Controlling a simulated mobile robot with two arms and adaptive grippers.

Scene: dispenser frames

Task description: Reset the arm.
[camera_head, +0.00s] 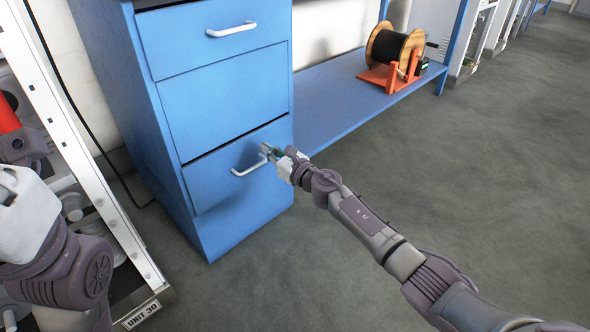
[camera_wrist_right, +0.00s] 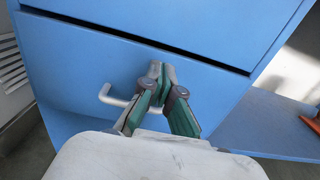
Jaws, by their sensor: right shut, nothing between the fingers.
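My right arm reaches across the head view from the lower right. Its gripper (camera_head: 266,150) is at the front of the lowest blue drawer (camera_head: 215,180), close to the right end of the white drawer handle (camera_head: 248,168). In the right wrist view the gripper (camera_wrist_right: 162,68) is shut with its fingertips together and nothing between them. The handle (camera_wrist_right: 112,98) shows to the left of and behind the fingers there. I cannot tell whether the fingers touch it. Part of my left arm shows at the left edge of the head view, but its fingers are not visible.
The blue cabinet (camera_head: 225,95) has more drawers above, with a dark gap over the lowest one. A blue low shelf (camera_head: 335,105) holds a cable spool (camera_head: 392,46) on an orange stand. A white rack (camera_head: 90,165) stands at left. Grey floor (camera_head: 480,190) is open at right.

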